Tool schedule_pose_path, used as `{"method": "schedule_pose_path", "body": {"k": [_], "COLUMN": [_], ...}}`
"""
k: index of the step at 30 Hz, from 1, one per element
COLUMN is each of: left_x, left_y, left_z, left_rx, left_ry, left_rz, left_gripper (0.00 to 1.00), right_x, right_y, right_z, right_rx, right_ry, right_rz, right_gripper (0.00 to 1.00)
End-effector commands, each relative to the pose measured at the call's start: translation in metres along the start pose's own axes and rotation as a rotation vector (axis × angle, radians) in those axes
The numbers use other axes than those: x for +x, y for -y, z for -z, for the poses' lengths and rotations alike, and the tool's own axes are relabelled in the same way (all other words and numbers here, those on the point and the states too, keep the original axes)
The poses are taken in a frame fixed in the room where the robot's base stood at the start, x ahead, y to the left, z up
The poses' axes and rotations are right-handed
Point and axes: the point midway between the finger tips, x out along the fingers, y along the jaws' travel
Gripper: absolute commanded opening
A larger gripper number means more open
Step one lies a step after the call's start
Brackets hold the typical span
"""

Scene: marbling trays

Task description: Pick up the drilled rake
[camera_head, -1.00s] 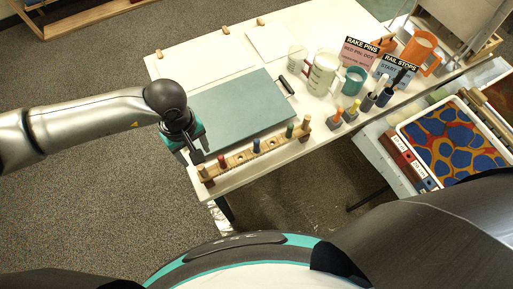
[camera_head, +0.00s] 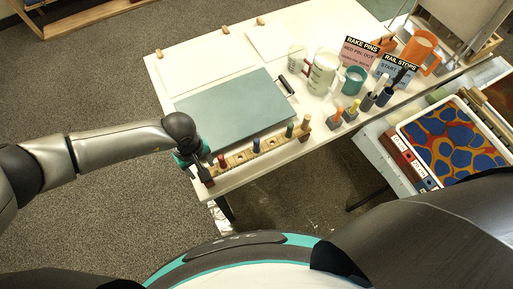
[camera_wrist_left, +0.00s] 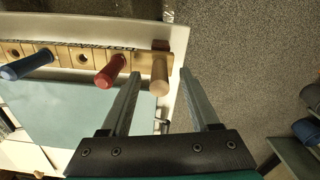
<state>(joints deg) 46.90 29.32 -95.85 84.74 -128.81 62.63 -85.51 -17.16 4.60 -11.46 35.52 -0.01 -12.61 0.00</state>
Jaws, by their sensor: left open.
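The drilled rake (camera_head: 240,158) is a pale wooden bar with holes and coloured pegs along the front edge of the white table. It also shows in the left wrist view (camera_wrist_left: 67,56), with a plain wooden end peg (camera_wrist_left: 160,78), a red peg (camera_wrist_left: 110,72) and a blue peg (camera_wrist_left: 28,66). My left gripper (camera_head: 207,178) is open and empty at the rake's left end and hides part of it. In the left wrist view the plain end peg appears between the fingertips (camera_wrist_left: 160,73); contact cannot be told. My right gripper is out of view.
A grey-green board (camera_head: 235,108) lies behind the rake. Mugs, such as a teal one (camera_head: 353,80), bottles and sign cards (camera_head: 395,66) stand to the right. A marbled tray (camera_head: 404,128) is at far right. Open floor lies left of the table.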

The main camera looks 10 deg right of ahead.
Motion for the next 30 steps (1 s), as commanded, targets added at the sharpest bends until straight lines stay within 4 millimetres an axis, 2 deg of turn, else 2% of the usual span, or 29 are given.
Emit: {"method": "schedule_pose_path", "body": {"k": [4,20,30], "left_x": [-0.0003,-0.0006,-0.001], "left_y": [-0.0001,-0.0001,-0.0007], "left_z": [-0.0002,0.0001,0.0003], "left_rx": [0.0,0.0,0.0], "left_ry": [0.0,0.0,0.0], "left_rz": [0.0,0.0,-0.002], "left_gripper": [0.6,0.0,0.0], "right_x": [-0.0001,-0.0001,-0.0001], "right_y": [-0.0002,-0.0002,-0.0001], "right_z": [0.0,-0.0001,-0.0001], "right_rx": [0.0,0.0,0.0], "right_ry": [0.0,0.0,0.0], "right_rz": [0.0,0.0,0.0], "right_gripper": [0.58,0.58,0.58]}}
